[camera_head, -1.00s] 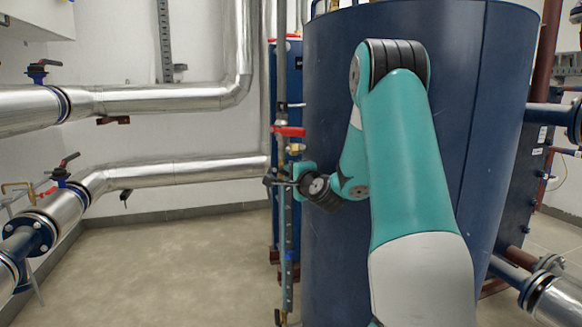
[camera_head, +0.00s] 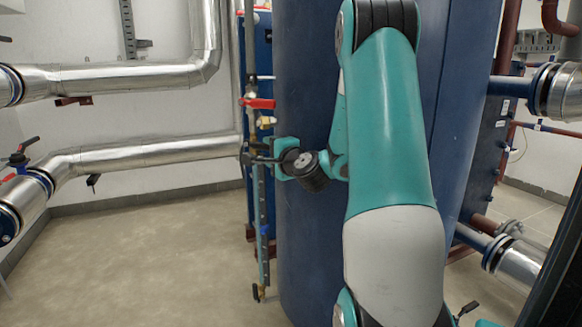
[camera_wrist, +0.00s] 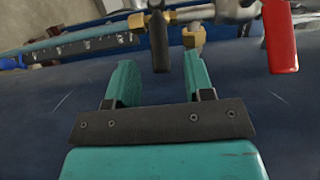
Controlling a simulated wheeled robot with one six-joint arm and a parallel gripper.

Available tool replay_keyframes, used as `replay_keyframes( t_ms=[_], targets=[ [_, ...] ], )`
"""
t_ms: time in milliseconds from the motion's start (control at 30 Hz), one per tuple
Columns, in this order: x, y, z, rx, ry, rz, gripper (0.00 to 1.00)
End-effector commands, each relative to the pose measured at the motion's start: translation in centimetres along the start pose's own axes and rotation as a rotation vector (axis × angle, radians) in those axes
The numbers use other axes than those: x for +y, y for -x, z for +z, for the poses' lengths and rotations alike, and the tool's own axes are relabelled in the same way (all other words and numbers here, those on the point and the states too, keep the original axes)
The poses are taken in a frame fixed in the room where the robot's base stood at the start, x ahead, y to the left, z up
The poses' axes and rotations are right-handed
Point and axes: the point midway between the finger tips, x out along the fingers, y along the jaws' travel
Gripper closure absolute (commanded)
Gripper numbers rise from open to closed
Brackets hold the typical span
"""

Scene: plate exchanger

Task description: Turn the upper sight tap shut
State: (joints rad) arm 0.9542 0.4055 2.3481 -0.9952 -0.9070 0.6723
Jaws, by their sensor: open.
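The upper sight tap has a black lever (camera_wrist: 158,42) and brass fittings. In the wrist view the lever hangs between my two teal fingers, with a gap on each side. My gripper (camera_wrist: 160,75) is open. In the head view my gripper (camera_head: 262,158) is at the sight glass pipe, below a red lever, and I cannot tell the tap's lever apart from the fingers there. The sight glass with its dark scale strip (camera_wrist: 75,46) runs off to the left in the wrist view. It runs downward in the head view (camera_head: 262,205).
A red lever (camera_wrist: 280,38) is right of the tap lever in the wrist view and above my gripper in the head view (camera_head: 258,103). A large blue tank (camera_head: 305,240) stands close behind. Silver pipes (camera_head: 140,153) run along the left wall. The floor at left (camera_head: 140,250) is clear.

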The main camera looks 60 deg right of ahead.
Motion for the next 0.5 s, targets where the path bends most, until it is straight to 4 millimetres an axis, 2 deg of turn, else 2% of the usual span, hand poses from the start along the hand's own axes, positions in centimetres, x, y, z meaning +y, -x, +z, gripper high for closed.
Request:
replay_keyframes(
  t_ms=[33,233,500],
  targets=[
    [0.5,1.5,-0.2,0.006,-0.001,0.001,0.52],
    [0.6,6.8,-0.1,0.007,-0.001,-0.001,0.52],
    [0.6,8.6,0.2,-0.008,0.011,-0.010,0.52]
  ],
)
